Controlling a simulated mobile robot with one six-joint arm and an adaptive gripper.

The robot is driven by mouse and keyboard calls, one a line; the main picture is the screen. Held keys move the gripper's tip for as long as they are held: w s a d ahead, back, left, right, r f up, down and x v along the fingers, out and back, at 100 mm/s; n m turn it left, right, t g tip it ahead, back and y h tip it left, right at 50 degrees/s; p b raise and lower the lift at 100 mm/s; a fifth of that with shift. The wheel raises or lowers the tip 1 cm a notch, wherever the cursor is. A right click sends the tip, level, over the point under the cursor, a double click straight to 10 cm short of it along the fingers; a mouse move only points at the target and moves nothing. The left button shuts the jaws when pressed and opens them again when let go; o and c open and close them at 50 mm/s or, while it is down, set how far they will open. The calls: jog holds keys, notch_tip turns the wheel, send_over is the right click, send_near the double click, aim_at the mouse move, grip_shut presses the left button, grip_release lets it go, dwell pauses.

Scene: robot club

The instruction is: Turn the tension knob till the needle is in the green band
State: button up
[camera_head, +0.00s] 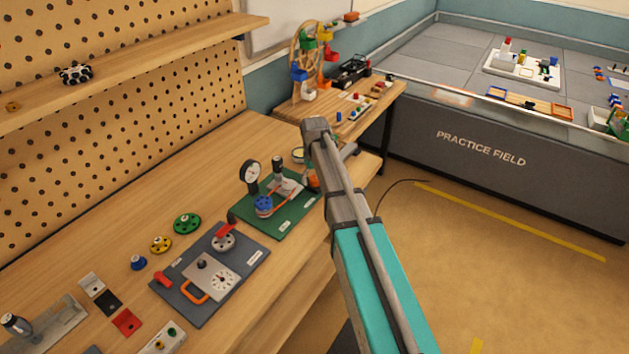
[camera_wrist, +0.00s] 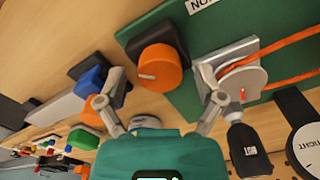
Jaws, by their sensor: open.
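The orange tension knob (camera_wrist: 160,68) sits in a black mount on the green board (camera_wrist: 205,48), a white mark on its face. In the head view, a bit of the knob (camera_head: 313,181) shows beside my arm. My gripper (camera_wrist: 160,84) is open in the wrist view, its fingers apart on either side of the knob, with no contact visible. In the head view my arm hides the gripper. The round dial gauge (camera_head: 250,173) stands at the board's back left. Part of its face (camera_wrist: 307,145), with the word TIGHT, shows in the wrist view; I cannot make out the needle or green band.
An orange cord (camera_wrist: 282,48) runs from a grey pulley (camera_wrist: 242,84) close to my right finger. A black-handled part (camera_wrist: 248,148) stands near it. A grey panel (camera_head: 205,305) with a dial and handles lies in front of the board. Loose coloured wheels (camera_head: 187,222) lie left.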

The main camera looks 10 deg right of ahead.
jog(key=c, duration=1.1)
jog(key=shift+c, duration=0.2)
jog(key=shift+m, duration=0.3)
jog(key=m, duration=1)
jog(key=shift+d, duration=0.1)
